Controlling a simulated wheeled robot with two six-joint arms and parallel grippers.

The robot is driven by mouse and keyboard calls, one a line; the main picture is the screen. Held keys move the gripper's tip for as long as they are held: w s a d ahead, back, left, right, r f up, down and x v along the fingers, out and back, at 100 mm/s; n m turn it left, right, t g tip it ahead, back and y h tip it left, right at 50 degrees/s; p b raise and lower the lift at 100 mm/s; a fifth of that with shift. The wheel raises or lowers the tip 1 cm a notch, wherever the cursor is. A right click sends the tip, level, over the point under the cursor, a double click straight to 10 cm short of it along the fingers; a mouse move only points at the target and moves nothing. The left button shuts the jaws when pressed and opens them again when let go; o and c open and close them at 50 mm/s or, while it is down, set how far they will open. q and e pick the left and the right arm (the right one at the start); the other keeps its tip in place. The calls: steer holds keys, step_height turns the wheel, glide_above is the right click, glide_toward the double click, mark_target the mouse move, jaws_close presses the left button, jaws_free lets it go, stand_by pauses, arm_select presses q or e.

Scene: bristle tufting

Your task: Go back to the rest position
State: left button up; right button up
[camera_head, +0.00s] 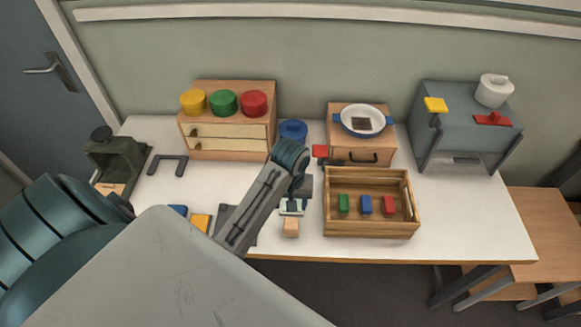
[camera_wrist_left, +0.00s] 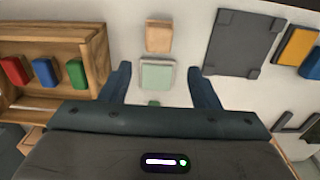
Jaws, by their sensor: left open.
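My left arm reaches in from the left over the table, and its gripper (camera_head: 301,188) hangs above the middle, partly hidden by the arm. In the left wrist view the gripper (camera_wrist_left: 158,72) is open, with two dark fingers apart and nothing held. A block with a pale green face (camera_wrist_left: 158,75) and a wooden end (camera_wrist_left: 159,37) lies on the table between and beyond the fingers. In the head view its wooden end (camera_head: 291,227) shows just below the gripper. I cannot tell the gap between fingers and block. My right gripper is not in view.
A wooden crate (camera_head: 372,232) with green, blue and red blocks stands right of the gripper. A dark slab (camera_wrist_left: 238,42) lies on the other side. Behind stand a drawer cabinet (camera_head: 231,147), a small stove (camera_head: 384,155) with a pan (camera_head: 362,121), and a grey machine (camera_head: 462,120).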

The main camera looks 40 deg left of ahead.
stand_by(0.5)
arm_select(q)
steer(key=s+r+m+t, duration=0.1)
steer(key=s+m+t, duration=0.45)
steer(key=s, duration=1.35)
step_height(320, 180, down, 34)
steer(key=a+m+g+b, duration=0.1)
steer(key=a+g+b, duration=0.15)
steer(key=b, duration=0.35)
steer(key=s+f+g+b, duration=0.1)
steer(key=s+f+b, duration=0.1)
steer(key=s+f, duration=0.6)
steer(key=s+f+g+b, duration=0.1)
steer(key=s+f+b, duration=0.2)
steer(key=s+f, duration=0.6)
step_height(320, 180, down, 9)
steer(key=shift+s+a+y+b, duration=0.2)
steer(key=shift+a+y+b, duration=0.1)
steer(key=shift+a, duration=0.05)
